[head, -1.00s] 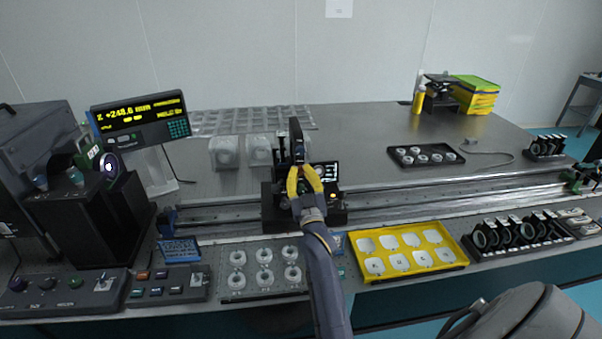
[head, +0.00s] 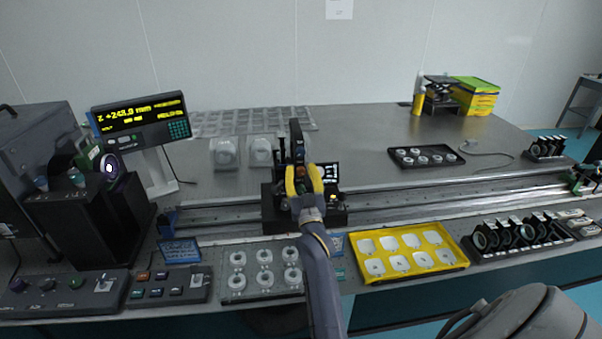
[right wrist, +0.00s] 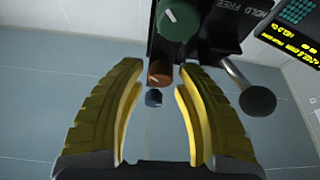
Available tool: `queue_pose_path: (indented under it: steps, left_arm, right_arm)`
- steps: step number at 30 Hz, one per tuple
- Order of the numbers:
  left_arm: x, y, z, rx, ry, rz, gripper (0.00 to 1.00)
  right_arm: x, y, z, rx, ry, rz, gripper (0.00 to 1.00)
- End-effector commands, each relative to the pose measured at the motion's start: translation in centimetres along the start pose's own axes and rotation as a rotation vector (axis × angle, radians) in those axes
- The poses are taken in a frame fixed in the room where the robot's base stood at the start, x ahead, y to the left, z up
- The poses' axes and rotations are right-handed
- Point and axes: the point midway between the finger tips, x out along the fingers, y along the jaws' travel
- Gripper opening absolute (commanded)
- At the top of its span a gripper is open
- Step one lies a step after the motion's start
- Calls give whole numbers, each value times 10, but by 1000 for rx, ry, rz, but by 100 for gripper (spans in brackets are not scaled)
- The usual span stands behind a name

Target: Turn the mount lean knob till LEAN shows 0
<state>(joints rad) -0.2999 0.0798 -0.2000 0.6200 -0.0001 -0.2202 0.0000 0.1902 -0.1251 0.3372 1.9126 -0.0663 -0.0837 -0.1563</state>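The black mount (head: 296,145) stands upright on a carriage (head: 270,208) on the rail. My right gripper (head: 304,172) is at the front of the mount. In the right wrist view, my right gripper (right wrist: 158,88) is open. Its yellow fingers stand either side of an orange-brown knob (right wrist: 159,74) and a small blue knob (right wrist: 153,99), with gaps. A larger green knob (right wrist: 178,20) is beyond the fingertips. I cannot tell which knob is lean. The readout (head: 138,115) shows a Z value of about +248; its smaller lines are unreadable. My left gripper is not in view.
A black ball-ended lever (right wrist: 257,100) stands right of the fingers in the wrist view. A yellow tray (head: 455,262) and a tray of round parts (head: 228,291) lie in front of the rail.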

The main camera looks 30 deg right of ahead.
Motion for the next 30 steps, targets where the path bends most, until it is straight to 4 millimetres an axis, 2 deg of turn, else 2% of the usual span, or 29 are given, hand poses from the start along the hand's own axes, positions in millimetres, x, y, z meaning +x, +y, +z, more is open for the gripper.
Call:
queue_pose_path:
  steps: [8, 21, 30]
  left_arm:
    - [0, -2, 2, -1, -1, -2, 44]
    - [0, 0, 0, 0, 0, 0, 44]
    - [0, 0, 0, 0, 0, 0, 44]
  right_arm:
    - [-7, 0, 4, -2, -8, -1, 33]
    - [-62, 0, 2, -1, -5, -1, 33]
    - [-76, 0, 1, -1, -3, 0, 33]
